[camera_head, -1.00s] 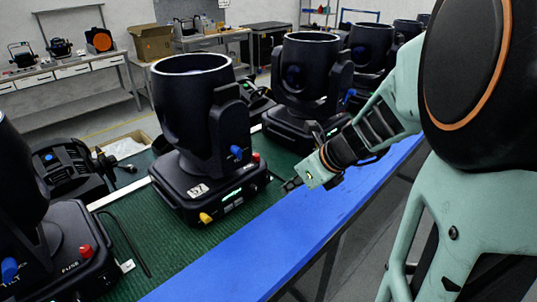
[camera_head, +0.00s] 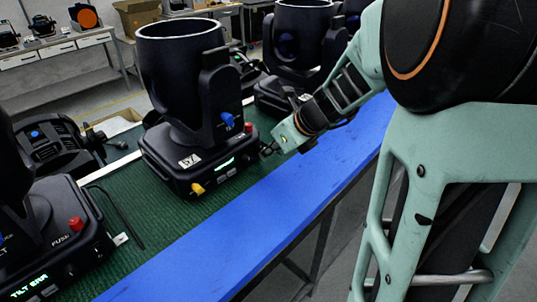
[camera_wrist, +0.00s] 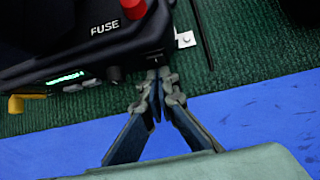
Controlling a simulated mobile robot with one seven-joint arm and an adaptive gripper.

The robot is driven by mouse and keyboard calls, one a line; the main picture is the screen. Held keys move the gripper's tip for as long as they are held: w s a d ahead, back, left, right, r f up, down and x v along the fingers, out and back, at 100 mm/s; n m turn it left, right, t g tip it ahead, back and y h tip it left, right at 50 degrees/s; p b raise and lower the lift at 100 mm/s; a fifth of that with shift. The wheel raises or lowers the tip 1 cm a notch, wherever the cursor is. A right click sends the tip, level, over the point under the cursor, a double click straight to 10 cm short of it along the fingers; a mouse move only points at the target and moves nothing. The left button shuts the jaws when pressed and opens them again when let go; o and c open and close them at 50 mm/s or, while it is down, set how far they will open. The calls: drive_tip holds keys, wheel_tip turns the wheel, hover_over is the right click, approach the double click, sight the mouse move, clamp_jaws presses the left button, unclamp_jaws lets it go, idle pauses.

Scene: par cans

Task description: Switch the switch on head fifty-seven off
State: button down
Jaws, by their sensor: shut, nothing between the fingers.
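Head fifty-seven (camera_head: 190,108) is a black moving-head lamp with a "57" label on its base, standing upright on the green mat. Its base also shows in the wrist view (camera_wrist: 75,52), with a lit green display (camera_wrist: 66,79), a red fuse cap (camera_wrist: 133,8) and a yellow plug (camera_wrist: 25,102). A small black part (camera_wrist: 115,75) sits right of the display; I cannot tell whether it is the switch. My gripper (camera_head: 268,151) is shut and empty at the base's right front corner. In the wrist view its fingertips (camera_wrist: 155,75) are at or very near that corner; contact is unclear.
Another lamp (camera_head: 45,232) stands at the near left, and more lamps (camera_head: 300,45) stand behind on the right. A blue strip (camera_head: 215,245) runs along the bench's front edge. A black hex key or rod (camera_head: 118,215) lies on the green mat (camera_head: 140,205).

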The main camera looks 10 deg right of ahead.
drive_tip(key=f+b, duration=0.1)
drive_tip(key=b, duration=0.2)
drive_tip(key=shift+w+a+t+y, duration=0.1)
drive_tip(key=shift+w+t+y, duration=0.05)
drive_tip(key=shift+t+y, duration=0.2)
drive_tip(key=t+b, duration=0.1)
drive_tip(key=b, duration=0.2)
drive_tip(key=shift+r+y, duration=0.15)
drive_tip(key=shift+y, duration=0.1)
drive_tip(key=shift+a+r, duration=0.15)
drive_tip(key=shift+r, duration=0.1)
